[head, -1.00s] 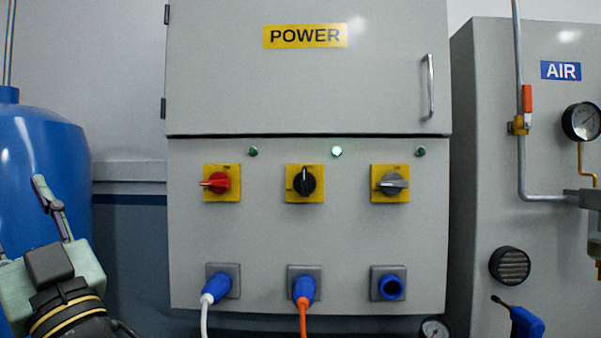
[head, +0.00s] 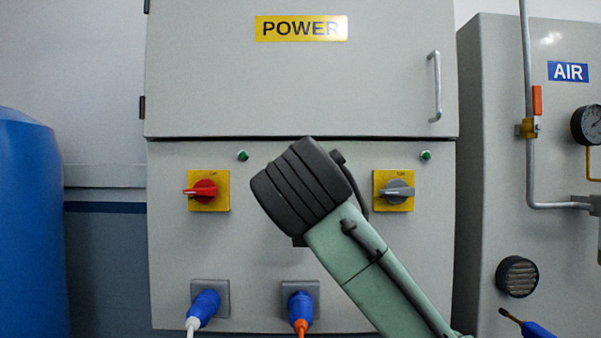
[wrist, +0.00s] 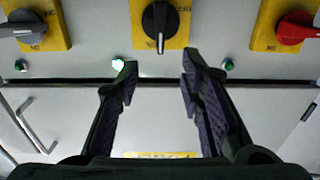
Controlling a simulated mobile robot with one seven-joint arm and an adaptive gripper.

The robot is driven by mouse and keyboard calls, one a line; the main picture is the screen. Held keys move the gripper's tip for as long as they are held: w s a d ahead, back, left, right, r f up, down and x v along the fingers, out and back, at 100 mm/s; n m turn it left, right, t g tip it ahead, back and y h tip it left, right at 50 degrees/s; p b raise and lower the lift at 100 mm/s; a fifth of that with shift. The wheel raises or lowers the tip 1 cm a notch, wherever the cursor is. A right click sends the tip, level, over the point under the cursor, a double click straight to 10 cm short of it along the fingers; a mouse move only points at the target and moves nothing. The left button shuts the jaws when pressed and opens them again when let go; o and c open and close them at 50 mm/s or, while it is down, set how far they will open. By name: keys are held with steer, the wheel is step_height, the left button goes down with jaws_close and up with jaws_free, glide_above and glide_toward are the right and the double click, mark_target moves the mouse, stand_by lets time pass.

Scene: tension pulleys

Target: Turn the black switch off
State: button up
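The black switch (wrist: 160,22) shows in the wrist view at the top middle, on a yellow plate (wrist: 143,38), with its handle upright. That view is upside down. My gripper (wrist: 158,65) is open and empty, its two fingers apart and pointing toward the panel, one on each side of the line to the switch. The fingertips look short of the switch and do not touch it. A green lamp (wrist: 118,65) beside the left fingertip is lit. In the head view my wrist and arm hide the black switch and most of the gripper.
A red switch (head: 204,189) and a grey switch (head: 397,191) flank the hidden one on the power cabinet (head: 170,240). Blue plugs (head: 205,303) (head: 301,306) sit below. A cabinet handle (head: 435,88) is at upper right. A blue tank (head: 28,220) stands left.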

steer(key=w+p, duration=0.2)
steer(key=w, duration=0.5)
steer(key=shift+w, duration=0.2)
steer(key=shift+c, duration=0.4)
jaws_close()
